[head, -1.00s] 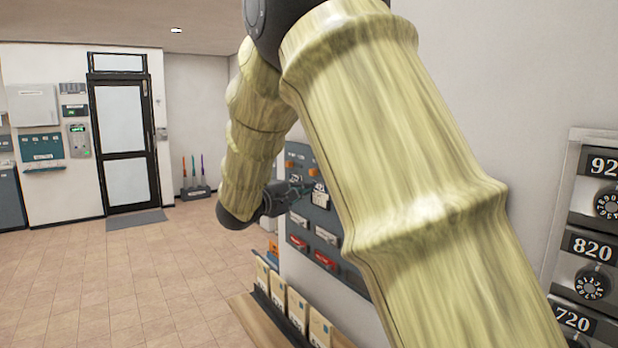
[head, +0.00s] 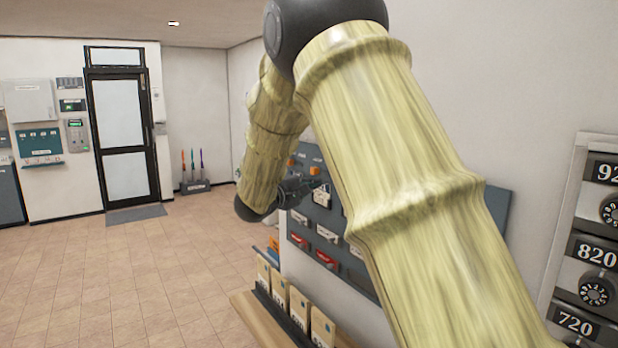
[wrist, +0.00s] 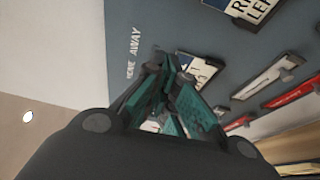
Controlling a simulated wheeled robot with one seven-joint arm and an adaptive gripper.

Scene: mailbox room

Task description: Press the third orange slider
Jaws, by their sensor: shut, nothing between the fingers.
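A blue-grey wall panel (head: 497,206) carries orange sliders. One orange slider (head: 291,163) shows at its upper left and another orange slider (head: 314,171) just right of it. My arm hides the panel farther right, so I cannot see a third slider. My gripper (head: 320,186) is just below the second visible slider, close to the panel face; contact cannot be told. In the wrist view my gripper's green-and-black fingers (wrist: 168,65) are shut and empty, before the panel (wrist: 155,15). The lettering HOME AWAY (wrist: 132,55) is left of the fingertips. No orange slider shows there.
White and red slot plates (head: 325,235) sit lower on the panel. A shelf (head: 262,318) with several parcels (head: 300,308) stands below it. Numbered lock boxes (head: 590,250) are at the far right. The tiled floor (head: 130,270) at left is clear.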

